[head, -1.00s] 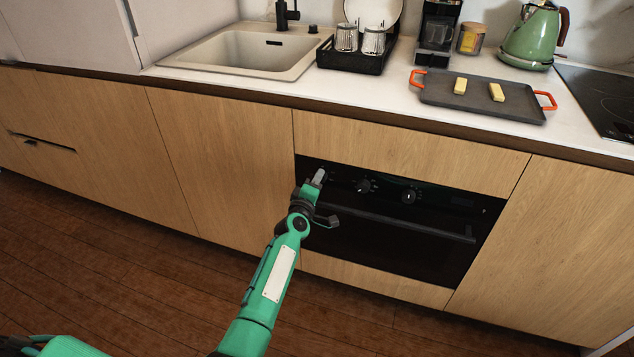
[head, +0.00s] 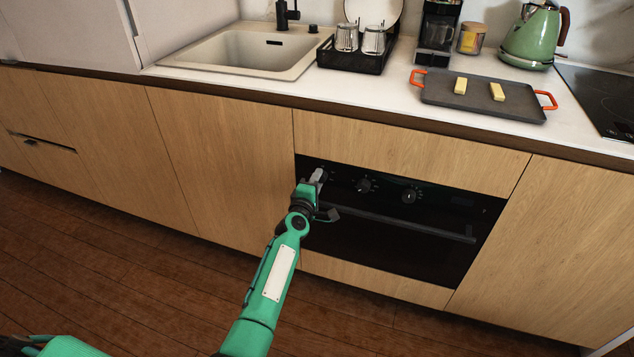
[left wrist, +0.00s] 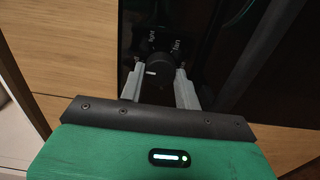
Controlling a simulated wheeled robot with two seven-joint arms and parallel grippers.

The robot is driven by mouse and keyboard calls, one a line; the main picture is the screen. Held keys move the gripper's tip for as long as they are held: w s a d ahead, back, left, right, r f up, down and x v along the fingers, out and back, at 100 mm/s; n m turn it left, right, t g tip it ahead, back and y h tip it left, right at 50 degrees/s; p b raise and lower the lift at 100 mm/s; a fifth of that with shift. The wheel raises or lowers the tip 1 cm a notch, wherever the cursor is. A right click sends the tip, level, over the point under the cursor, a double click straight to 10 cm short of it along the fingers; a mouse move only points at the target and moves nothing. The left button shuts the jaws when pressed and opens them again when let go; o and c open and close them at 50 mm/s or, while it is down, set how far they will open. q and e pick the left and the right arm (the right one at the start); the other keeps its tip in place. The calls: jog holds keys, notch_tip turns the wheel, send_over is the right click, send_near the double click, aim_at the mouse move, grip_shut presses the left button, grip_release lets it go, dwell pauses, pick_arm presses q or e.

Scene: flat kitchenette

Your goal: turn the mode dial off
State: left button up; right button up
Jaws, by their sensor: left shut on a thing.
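The black oven (head: 400,240) is set in the wooden cabinet front below the counter. My left gripper (head: 319,175) is at the left end of its control panel. In the left wrist view, the gripper (left wrist: 157,88) has its two grey fingers on either side of a round black dial (left wrist: 157,72) and is shut on it. A short white mark shows on the dial's left part. Small white lettering is printed around it, too blurred to read fully. In the head view the fingers largely hide this dial. My right gripper is not in view.
Two more dials, a middle one (head: 363,186) and a right one (head: 409,195), sit to the right on the panel. The oven handle (head: 400,222) runs below them, close to my left gripper. The wooden floor (head: 150,270) in front is clear.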

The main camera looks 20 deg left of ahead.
pick_arm(q)
jog(key=o, duration=1)
jog(key=shift+s, duration=0.15)
jog(key=s, duration=0.4)
jog(key=s+p, duration=0.1)
jog(key=s, duration=0.4)
jog(key=s+p, duration=0.1)
jog(key=s, duration=0.3)
jog(key=shift+s+a, duration=0.25)
jog(key=shift+s, duration=0.05)
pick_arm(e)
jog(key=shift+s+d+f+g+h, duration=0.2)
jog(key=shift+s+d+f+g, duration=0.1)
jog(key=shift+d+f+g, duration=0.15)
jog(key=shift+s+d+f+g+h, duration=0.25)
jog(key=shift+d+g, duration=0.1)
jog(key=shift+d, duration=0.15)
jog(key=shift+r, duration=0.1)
